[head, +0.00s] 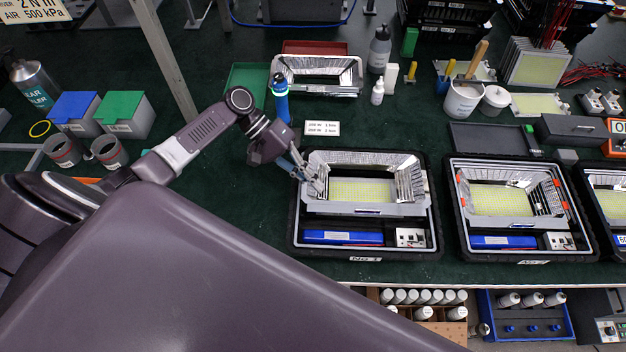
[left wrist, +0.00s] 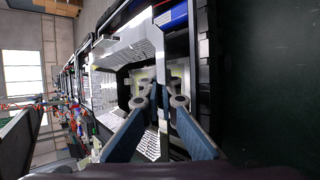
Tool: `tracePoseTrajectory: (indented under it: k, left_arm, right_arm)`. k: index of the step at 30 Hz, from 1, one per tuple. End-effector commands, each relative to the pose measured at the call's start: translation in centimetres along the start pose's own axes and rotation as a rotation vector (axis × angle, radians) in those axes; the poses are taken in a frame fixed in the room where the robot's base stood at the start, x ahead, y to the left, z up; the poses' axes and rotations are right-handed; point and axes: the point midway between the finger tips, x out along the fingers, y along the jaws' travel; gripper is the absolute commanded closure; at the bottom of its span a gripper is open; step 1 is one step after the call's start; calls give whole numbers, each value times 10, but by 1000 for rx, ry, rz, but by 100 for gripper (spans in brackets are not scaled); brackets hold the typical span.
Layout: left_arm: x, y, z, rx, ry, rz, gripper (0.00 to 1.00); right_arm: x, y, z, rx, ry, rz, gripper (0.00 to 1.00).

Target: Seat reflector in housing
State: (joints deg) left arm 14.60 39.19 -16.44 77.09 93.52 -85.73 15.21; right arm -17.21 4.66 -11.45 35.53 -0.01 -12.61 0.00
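A silvery reflector (head: 410,182) with sloping walls and a grey flange lies over the upper part of the black-edged housing (head: 437,235) marked No 1. A yellow LED panel (head: 360,192) shows through its opening. I cannot tell whether the reflector sits fully down or slightly above. My left gripper (head: 314,186) is at the reflector's left end, pointing down. In the left wrist view, the two fingers (left wrist: 163,98) stand on either side of the reflector's (left wrist: 120,55) edge and appear shut on it. The fingertip contact is partly hidden. My right gripper is not in view.
A second housing (head: 590,250) stands to the right, with another at the right edge. Another reflector (head: 315,62) lies at the back. Green mat left of housing No 1 is clear.

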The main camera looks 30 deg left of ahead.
Motion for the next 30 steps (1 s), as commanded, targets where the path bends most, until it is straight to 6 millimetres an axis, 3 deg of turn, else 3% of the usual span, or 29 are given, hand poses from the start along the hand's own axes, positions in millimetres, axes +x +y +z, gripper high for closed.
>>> tracePoseTrajectory:
  k: [27, 30]
  left_arm:
    - [15, -18, -6, 1, 1, 0, 100]
    - [14, -17, -6, 0, 0, -1, 87]
  right_arm:
    - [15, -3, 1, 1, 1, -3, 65]
    - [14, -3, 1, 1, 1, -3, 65]
